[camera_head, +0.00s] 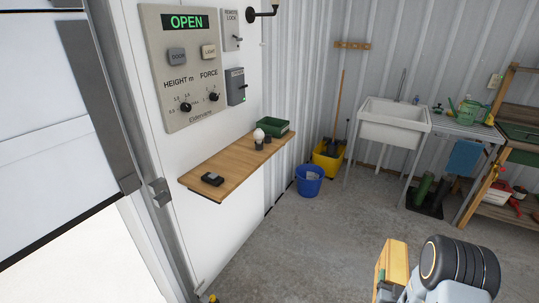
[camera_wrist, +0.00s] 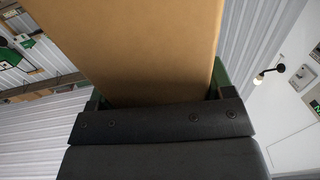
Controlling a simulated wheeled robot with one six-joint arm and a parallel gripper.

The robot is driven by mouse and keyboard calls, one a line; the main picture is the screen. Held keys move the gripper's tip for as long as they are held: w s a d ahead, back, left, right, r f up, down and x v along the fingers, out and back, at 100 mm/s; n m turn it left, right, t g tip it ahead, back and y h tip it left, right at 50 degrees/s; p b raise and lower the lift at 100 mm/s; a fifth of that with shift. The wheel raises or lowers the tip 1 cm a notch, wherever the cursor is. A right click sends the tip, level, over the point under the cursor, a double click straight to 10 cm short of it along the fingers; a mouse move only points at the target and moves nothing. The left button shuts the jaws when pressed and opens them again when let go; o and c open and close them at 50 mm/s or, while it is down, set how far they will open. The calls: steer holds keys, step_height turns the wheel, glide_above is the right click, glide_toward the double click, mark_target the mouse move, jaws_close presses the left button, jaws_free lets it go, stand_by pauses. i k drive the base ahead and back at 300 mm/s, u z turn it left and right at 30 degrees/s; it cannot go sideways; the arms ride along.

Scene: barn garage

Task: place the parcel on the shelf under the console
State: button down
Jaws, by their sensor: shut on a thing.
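The parcel is a tan cardboard box. It shows at the bottom right of the head view (camera_head: 397,262) and fills the upper middle of the wrist view (camera_wrist: 135,45). My gripper (camera_wrist: 155,98) is shut on the parcel, with its dark palm below the box. The wooden shelf (camera_head: 228,164) is fixed to the white wall at the left centre, below the console (camera_head: 173,105). The console's display reads OPEN. The parcel is well to the right of the shelf and apart from it. The parcel's far sides are hidden.
On the shelf are a small black device (camera_head: 212,179) at the near end, and a white round-topped item (camera_head: 258,135) and a green tray (camera_head: 272,126) at the far end. The middle is clear. A blue bucket (camera_head: 309,182) stands on the floor beyond.

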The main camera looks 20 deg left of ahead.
mark_target(223, 168)
steer(key=i, duration=3.1)
steer(key=u, duration=4.55)
